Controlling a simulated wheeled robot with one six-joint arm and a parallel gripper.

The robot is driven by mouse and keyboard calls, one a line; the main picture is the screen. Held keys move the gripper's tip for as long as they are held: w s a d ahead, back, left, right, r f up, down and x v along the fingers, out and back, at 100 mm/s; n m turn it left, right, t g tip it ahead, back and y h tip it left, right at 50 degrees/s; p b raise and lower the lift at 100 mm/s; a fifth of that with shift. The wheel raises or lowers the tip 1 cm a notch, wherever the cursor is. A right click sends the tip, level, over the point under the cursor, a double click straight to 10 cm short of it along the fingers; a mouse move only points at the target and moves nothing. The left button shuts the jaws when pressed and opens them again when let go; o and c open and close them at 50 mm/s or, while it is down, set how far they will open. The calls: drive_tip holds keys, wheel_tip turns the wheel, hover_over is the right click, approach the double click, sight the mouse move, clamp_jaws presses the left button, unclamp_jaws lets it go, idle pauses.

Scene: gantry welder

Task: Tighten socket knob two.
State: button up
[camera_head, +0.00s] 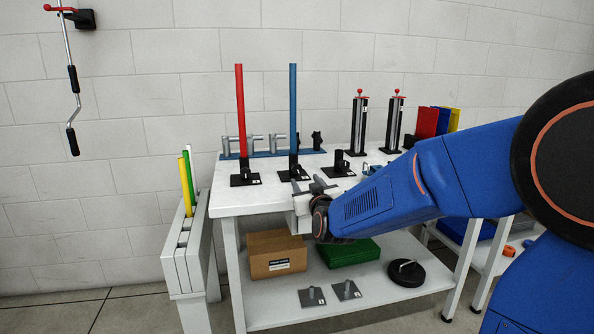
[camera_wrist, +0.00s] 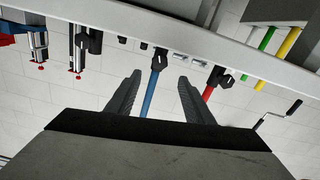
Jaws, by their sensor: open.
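A blue rod (camera_head: 293,110) stands upright in the middle black socket, with a black knob (camera_head: 295,170) low on its front. In the wrist view, which is upside down, its knob (camera_wrist: 160,54) shows beyond my open fingers. A red rod (camera_head: 240,115) stands in the left socket, with its own knob (camera_head: 244,165). A third socket (camera_head: 339,168) to the right holds no rod. No readable number marks which socket is two. My gripper (camera_head: 313,182) is open and empty at the table's front edge, in front of the blue rod's socket. In the wrist view its fingertips (camera_wrist: 159,78) are apart from the knob.
The white table (camera_head: 228,198) has a lower shelf with a cardboard box (camera_head: 277,255), a green box (camera_head: 346,251) and a black disc (camera_head: 406,272). Two black upright posts (camera_head: 359,125) stand right of the sockets. A rack with coloured rods (camera_head: 186,182) stands left. A crank (camera_head: 73,100) hangs on the wall.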

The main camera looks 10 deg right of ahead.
sight(298, 169)
drive_tip(key=w, duration=1.3)
drive_tip(key=c, duration=1.1)
drive_tip(key=shift+o, duration=0.2)
drive_tip(key=m, duration=0.4)
drive_tip(key=shift+m, duration=0.4)
drive_tip(key=o, duration=1.1)
drive_tip(key=shift+c, duration=0.2)
